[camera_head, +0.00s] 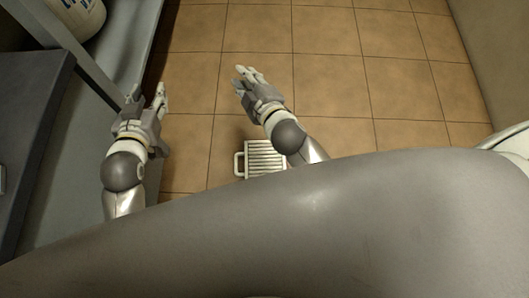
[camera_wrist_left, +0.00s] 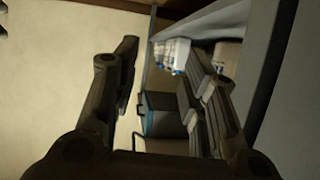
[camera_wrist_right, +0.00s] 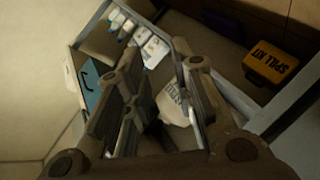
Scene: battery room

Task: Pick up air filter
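A pale slatted panel with a loop handle on its left side, which looks like the air filter (camera_head: 265,157), lies low in the head view, near my body. My right forearm and the grey curve of my body hide part of it. My left gripper (camera_head: 160,97) is beside the grey shelf edge, left of the panel and above it in the picture. My right gripper (camera_head: 248,78) is over the tiled floor, above the panel in the picture. Both grippers show parted, empty fingers in the left wrist view (camera_wrist_left: 162,58) and the right wrist view (camera_wrist_right: 157,58).
A grey shelf (camera_head: 122,42) runs along the left, with a white container (camera_head: 78,14) on it. A dark cabinet (camera_head: 30,120) stands at the far left. The right wrist view shows white bottles (camera_wrist_right: 150,42), a white jug (camera_wrist_right: 172,104) and a yellow spill kit (camera_wrist_right: 271,62). Tiled floor (camera_head: 330,60) is clear ahead.

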